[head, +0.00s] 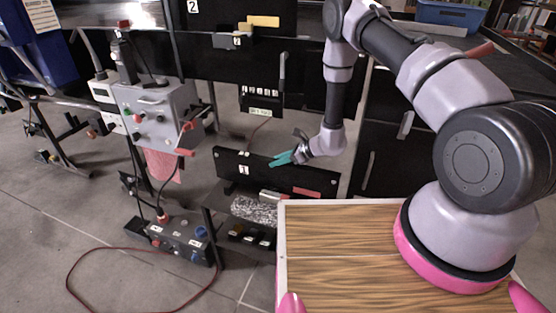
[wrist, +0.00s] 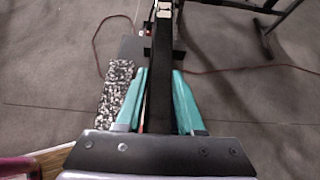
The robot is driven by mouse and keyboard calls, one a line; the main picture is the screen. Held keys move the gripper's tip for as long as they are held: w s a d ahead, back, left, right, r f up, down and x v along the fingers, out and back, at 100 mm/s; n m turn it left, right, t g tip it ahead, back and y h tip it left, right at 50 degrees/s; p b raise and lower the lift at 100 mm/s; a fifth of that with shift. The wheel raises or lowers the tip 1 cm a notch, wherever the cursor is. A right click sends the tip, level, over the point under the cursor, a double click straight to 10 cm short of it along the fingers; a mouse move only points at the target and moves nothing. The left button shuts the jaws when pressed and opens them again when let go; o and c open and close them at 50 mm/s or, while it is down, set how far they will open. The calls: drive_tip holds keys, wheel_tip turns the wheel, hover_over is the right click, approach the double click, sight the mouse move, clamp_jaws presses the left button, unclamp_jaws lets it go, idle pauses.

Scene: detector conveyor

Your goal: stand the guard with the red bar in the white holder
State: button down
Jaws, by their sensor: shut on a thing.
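The guard is a long black panel (head: 230,164) with a small "1" label and a red bar (head: 307,193) low on its right. It stands upright on edge, low in the middle of the head view. My gripper (head: 277,159) is at its top edge, shut on it. In the wrist view the guard (wrist: 160,95) runs as a dark strip between the teal fingers of my gripper (wrist: 160,73). A small whitish piece (head: 270,195) shows at the guard's lower edge. I cannot tell whether it is the white holder or whether the guard sits in it.
A speckled block (head: 254,209) lies just in front of the guard. A grey control box (head: 155,108) stands to the left, with a switch box (head: 179,241) and red cable on the floor. Another black panel marked "2" (head: 215,18) has a yellow bar (head: 263,22).

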drive_tip(key=shift+f, duration=0.55)
drive_tip(key=shift+c, duration=2.2)
unclamp_jaws()
drive_tip(key=shift+f, duration=0.15)
drive_tip(key=v, duration=1.1)
